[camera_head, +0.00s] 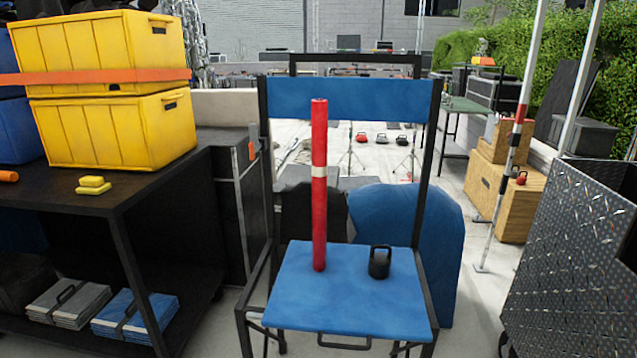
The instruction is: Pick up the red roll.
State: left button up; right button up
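The red roll (319,215) stands upright on the blue seat of a black-framed chair (345,305). It is a tall, thin red cylinder with a pale band around its middle. Its top reaches up in front of the chair's blue back strip (375,103). Neither of my grippers shows in the head view, and nothing is holding the roll.
A small black kettlebell-shaped object (380,262) stands on the seat, right of the roll. A dark table (60,203) with yellow crates (118,130) is at the left. A metal-plated case (575,265) stands at the right. Pale floor shows between chair and case.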

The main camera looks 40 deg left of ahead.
aim_at(320, 106)
jog(key=i+j+u, duration=0.1)
jog(key=j, duration=0.4)
jog(key=i+j+u, duration=0.15)
jog(key=j, duration=0.3)
jog(key=i+j+u, duration=0.1)
jog(key=j, duration=0.35)
jog(key=i+j+u, duration=0.1)
jog(key=i+j, duration=0.15)
jog(key=j, duration=0.2)
jog(key=i+j+u, duration=0.15)
jog(key=j, duration=0.25)
jog(key=i+j+u, duration=0.1)
jog(key=i+j, duration=0.2)
jog(key=i+j+u, duration=0.15)
jog(key=j, duration=0.35)
jog(key=i, duration=0.05)
